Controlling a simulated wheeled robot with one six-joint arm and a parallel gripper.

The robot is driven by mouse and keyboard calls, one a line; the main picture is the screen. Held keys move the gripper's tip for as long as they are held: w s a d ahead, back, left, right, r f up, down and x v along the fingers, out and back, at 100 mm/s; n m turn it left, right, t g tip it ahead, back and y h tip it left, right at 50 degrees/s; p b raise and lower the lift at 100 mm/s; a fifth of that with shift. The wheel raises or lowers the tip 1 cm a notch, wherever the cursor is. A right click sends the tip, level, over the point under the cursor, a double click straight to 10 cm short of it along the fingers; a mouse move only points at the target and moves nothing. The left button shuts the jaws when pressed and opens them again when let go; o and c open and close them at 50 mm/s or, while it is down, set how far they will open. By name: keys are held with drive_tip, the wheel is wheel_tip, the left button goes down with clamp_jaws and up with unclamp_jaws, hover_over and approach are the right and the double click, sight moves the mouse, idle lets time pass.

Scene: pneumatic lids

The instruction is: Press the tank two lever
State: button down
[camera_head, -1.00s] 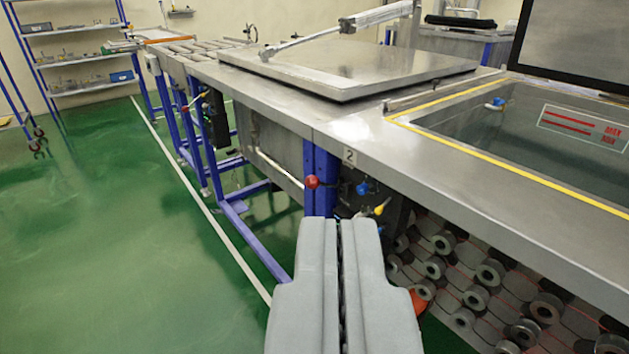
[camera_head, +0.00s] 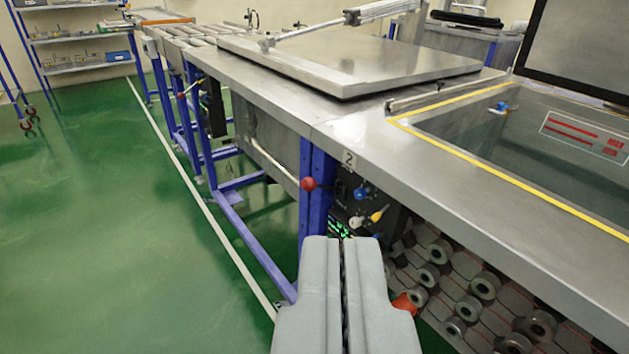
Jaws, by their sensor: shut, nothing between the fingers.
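The label 2 (camera_head: 348,160) is on the front edge of the steel bench. Just left of and below it is a lever with a red ball knob (camera_head: 309,184), in front of a blue post. Its rod is mostly hidden from this angle. My gripper (camera_head: 341,240) is shut and empty, pointing forward, below the red knob and a little to its right in the picture. It appears apart from the knob. A black control panel with a blue knob (camera_head: 361,194) and a yellow knob (camera_head: 379,214) sits right of the lever.
A closed steel lid (camera_head: 350,68) lies on the far tank. An open tank (camera_head: 530,130) with a yellow-taped rim is at the right. Another red knob (camera_head: 181,96) is farther back. The green floor (camera_head: 120,220) at left is clear.

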drive_tip(key=w+a+f+n+g, duration=0.1)
drive_tip(key=w+f+n+g, duration=0.2)
drive_tip(key=w, duration=0.7)
drive_tip(key=w+a+f+n+g+y, duration=0.1)
drive_tip(key=w+f+n+g, duration=0.2)
drive_tip(key=w, duration=0.8)
drive_tip(key=w+a+f+n+g+y, duration=0.1)
drive_tip(key=w+f+n+g, duration=0.1)
drive_tip(key=w, duration=0.8)
drive_tip(key=shift+w+a+f+n+g, duration=0.15)
drive_tip(key=shift+w+f+n+g, duration=0.1)
drive_tip(key=shift+f+n+g, duration=0.3)
drive_tip(key=s+d+f+x, duration=0.1)
drive_tip(key=d+x, duration=0.1)
drive_tip(key=x, duration=1)
drive_tip(key=shift+f, duration=0.55)
drive_tip(key=shift+a, duration=0.15)
